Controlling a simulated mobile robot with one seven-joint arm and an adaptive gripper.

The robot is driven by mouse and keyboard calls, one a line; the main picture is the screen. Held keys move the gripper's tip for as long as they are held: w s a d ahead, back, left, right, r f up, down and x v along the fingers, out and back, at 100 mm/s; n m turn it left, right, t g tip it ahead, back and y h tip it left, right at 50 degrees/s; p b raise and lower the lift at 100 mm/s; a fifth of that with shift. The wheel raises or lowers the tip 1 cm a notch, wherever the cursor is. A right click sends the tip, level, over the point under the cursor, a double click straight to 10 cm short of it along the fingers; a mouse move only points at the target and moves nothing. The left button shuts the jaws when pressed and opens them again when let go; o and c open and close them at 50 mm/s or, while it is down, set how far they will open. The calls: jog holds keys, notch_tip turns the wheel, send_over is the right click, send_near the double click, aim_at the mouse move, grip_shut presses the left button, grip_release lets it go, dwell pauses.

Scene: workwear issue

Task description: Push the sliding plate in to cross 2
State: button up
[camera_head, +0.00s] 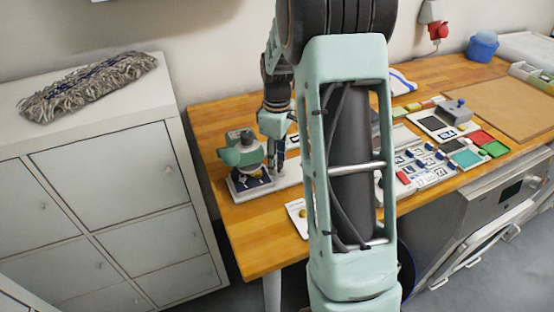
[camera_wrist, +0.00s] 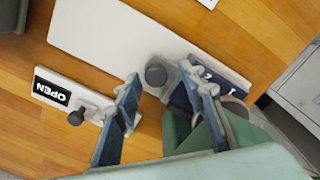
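In the wrist view a long white plate (camera_wrist: 110,35) lies on the wooden table, with a dark round knob (camera_wrist: 155,75) near its lower end. I take it for the sliding plate, but cannot tell for sure. My gripper (camera_wrist: 160,78) is open, its two fingers spread on either side of the knob with gaps visible. A dark blue piece with white marks (camera_wrist: 202,80) lies beside the right finger and is partly covered by it. No cross or its number is readable. In the head view my gripper (camera_head: 266,172) is down over a white base (camera_head: 240,190) at the table's left end.
A small plate with an "OPEN" label (camera_wrist: 52,92) and its own dark knob (camera_wrist: 76,118) are left of my left finger. A tray with numbered pieces (camera_head: 425,165) and a blue bin (camera_head: 482,46) are on the right. A white cabinet (camera_head: 110,160) stands left of the table.

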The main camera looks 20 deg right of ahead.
notch_tip(320, 180, up, 12)
dwell(0.5)
